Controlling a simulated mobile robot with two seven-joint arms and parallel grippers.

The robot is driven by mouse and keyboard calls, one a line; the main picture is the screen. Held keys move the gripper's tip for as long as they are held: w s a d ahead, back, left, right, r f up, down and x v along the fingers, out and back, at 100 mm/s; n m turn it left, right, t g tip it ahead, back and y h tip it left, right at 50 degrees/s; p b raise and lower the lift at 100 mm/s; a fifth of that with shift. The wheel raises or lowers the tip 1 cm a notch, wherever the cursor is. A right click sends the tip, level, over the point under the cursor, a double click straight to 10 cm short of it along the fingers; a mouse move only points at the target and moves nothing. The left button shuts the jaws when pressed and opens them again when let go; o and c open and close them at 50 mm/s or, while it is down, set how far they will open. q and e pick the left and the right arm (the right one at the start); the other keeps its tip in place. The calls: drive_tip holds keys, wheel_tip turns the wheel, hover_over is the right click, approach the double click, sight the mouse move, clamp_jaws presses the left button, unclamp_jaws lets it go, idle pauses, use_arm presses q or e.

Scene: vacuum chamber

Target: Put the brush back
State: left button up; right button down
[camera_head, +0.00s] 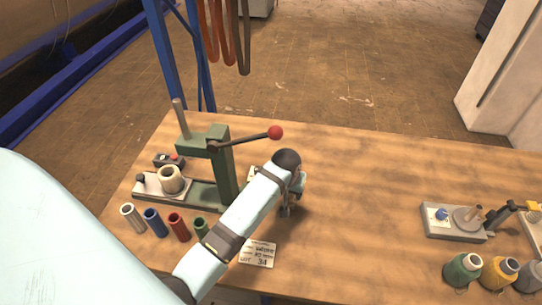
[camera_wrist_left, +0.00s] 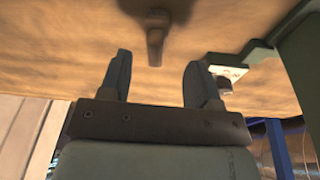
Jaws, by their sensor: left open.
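My left arm crosses the head view from the lower left, and its gripper (camera_head: 287,208) is over the table right of the green lever press. In the left wrist view the gripper (camera_wrist_left: 157,72) is open, with nothing between its two dark fingers. A short brown object with a narrow end (camera_wrist_left: 155,42) lies on the wood beyond the fingertips, roughly in line with the gap. It looks like the brush, but its wider part is cut off by the top edge. I cannot make out a brush in the head view; my arm may hide it. My right gripper is not in view.
The green press (camera_head: 222,165) with a red-knobbed lever (camera_head: 275,132) stands close left of the gripper. Several small spools (camera_head: 178,227) and a printed card (camera_head: 257,254) lie nearby. A winding device (camera_head: 457,222) and larger spools (camera_head: 463,270) are at right. The table's middle right is clear.

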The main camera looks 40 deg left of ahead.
use_arm(q)
drive_tip(key=s+f+m+t, duration=0.1)
drive_tip(key=s+f, duration=0.1)
drive_tip(key=s, duration=0.1)
drive_tip(key=s+d+f+m+t, duration=0.1)
drive_tip(key=s+f, duration=0.1)
drive_tip(key=s, duration=0.2)
drive_tip(key=s+d+f+m+t, duration=0.1)
drive_tip(key=s+f+t, duration=0.1)
drive_tip(key=s, duration=0.1)
drive_tip(key=shift+s+d+f+h, duration=0.1)
drive_tip(key=shift+s+d+h, duration=0.1)
drive_tip(key=shift+h, duration=0.2)
drive_tip(key=s+d+m+t, duration=0.1)
drive_tip(key=s, duration=0.2)
drive_tip(key=s+d+r+m+t+h, duration=0.1)
drive_tip(key=s+d, duration=0.1)
drive_tip(key=s, duration=0.2)
drive_tip(key=s+d+r+m+t+h, duration=0.1)
drive_tip(key=s+t, duration=0.1)
drive_tip(key=s, duration=0.2)
drive_tip(key=shift+s+d, duration=0.15)
drive_tip(key=shift+d, duration=0.15)
drive_tip(key=shift+s+d+r+m+t+h, duration=0.1)
drive_tip(key=shift+s+r+m+t+h, duration=0.1)
drive_tip(key=shift+s+m+t+h, duration=0.1)
